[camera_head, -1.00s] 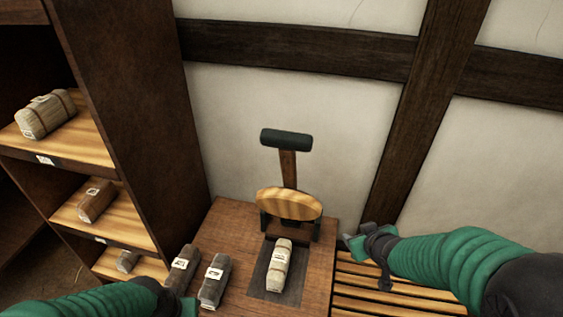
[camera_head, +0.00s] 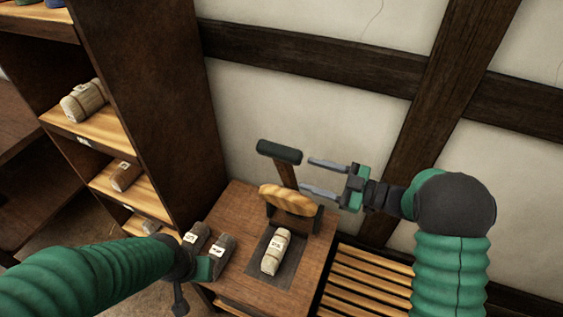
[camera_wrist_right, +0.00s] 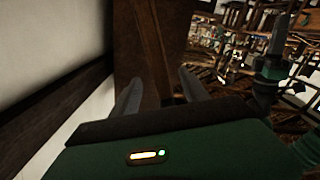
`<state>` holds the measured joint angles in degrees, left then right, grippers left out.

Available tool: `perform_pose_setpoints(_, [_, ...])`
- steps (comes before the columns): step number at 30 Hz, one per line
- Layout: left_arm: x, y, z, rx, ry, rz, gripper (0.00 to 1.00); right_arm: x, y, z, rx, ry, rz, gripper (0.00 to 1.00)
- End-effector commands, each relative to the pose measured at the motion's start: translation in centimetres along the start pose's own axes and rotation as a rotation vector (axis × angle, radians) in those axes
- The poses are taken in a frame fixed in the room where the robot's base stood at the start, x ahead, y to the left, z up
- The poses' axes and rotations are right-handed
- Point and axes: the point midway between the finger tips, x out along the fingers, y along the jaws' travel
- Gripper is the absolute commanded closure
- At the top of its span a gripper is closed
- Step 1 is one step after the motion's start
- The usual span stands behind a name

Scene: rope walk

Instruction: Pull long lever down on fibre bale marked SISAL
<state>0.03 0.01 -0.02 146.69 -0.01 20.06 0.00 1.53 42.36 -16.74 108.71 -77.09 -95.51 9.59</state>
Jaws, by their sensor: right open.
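A pale bale (camera_head: 275,252) with a white label lies on a dark plate on the wooden press table; its label is too small to read. Behind it stands the press, with a wooden pad (camera_head: 290,199) and a long lever (camera_head: 287,174) topped by a dark green bar (camera_head: 279,152). The lever stands up, tilted slightly. My right gripper (camera_head: 306,175) is open, its fingertips just right of the lever shaft, below the bar; contact cannot be told. The right wrist view shows its spread fingers (camera_wrist_right: 158,98). My left gripper (camera_head: 192,268) is low by two dark bales; its jaws are unclear.
Two dark bales (camera_head: 218,254) lie at the table's left edge, near my left gripper. A tall shelf (camera_head: 150,110) with bales stands left. A slatted bench (camera_head: 365,285) is right of the table. The wall is close behind the press.

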Motion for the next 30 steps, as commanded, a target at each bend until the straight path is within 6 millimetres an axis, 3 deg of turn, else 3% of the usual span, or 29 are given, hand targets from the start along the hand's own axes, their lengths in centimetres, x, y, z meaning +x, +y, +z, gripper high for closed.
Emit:
perform_pose_setpoints(6, [-0.8,0.0,-0.2,0.001,0.000,0.000,1.00,5.7,-0.1,-0.2,-0.002,-0.001,-0.002,0.47])
perform_pose_setpoints(10, [-1.0,0.0,-0.2,0.001,0.001,0.000,1.00,8.0,-0.1,-0.1,-0.001,-0.002,-0.001,0.47])
perform_pose_setpoints(14, [-1.0,0.0,-0.3,0.001,0.001,0.000,1.00,9.0,-0.1,-0.1,-0.001,-0.004,0.001,0.47])
perform_pose_setpoints(21, [-1.0,0.0,-0.2,0.001,0.000,0.000,1.00,8.9,0.0,0.0,0.000,-0.003,0.003,0.47])
perform_pose_setpoints(30, [-1.0,0.0,-0.2,0.001,0.001,0.000,1.00,8.9,0.0,0.0,-0.001,-0.003,0.003,0.85])
